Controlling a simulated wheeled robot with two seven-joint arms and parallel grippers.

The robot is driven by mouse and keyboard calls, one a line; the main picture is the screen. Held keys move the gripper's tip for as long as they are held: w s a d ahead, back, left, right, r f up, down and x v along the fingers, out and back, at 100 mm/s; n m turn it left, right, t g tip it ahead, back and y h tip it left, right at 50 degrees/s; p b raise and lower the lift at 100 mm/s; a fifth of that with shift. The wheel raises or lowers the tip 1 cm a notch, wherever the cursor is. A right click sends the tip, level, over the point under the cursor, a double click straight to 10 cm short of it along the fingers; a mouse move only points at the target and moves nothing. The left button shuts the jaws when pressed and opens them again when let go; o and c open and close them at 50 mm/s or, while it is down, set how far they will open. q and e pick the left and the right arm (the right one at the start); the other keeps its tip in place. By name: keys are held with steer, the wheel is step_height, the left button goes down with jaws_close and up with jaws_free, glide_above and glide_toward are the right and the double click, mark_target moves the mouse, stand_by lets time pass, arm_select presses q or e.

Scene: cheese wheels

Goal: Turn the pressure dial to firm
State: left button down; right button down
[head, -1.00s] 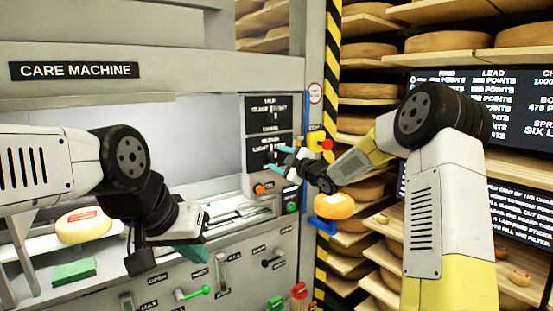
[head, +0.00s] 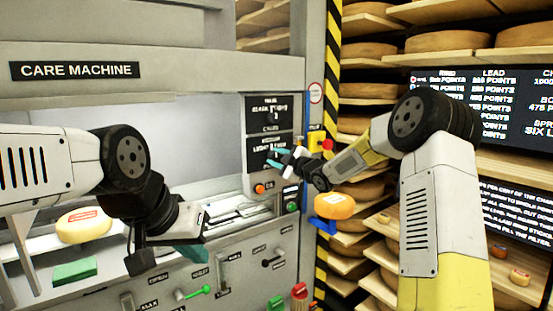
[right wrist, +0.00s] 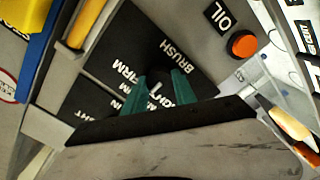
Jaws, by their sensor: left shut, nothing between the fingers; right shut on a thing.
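The pressure dial (right wrist: 158,76) is a small dark knob on a black panel with white words, "FIRM" among them, in the right wrist view. Its pointer is too covered to tell the setting. My right gripper (right wrist: 166,86) has its teal fingers closed on the dial, one on each side. In the head view the right gripper (head: 275,158) reaches the lower black panel (head: 259,157) of the care machine. My left gripper (head: 190,254) is shut and empty, in front of the machine's lower front, well away from the dial.
An orange button (right wrist: 243,44) marked "OIL" sits close to the dial panel. A yellow box with a red button (head: 327,144) is right of the panel. An orange cheese (head: 334,206) is below my right forearm. Levers (head: 193,292) line the machine's lower front.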

steer(key=m, duration=0.8)
steer(key=shift+d, duration=0.1)
steer(key=shift+m, duration=0.5)
stand_by(0.4)
steer(key=c, duration=1)
jaws_free()
steer(key=shift+v, duration=3.9)
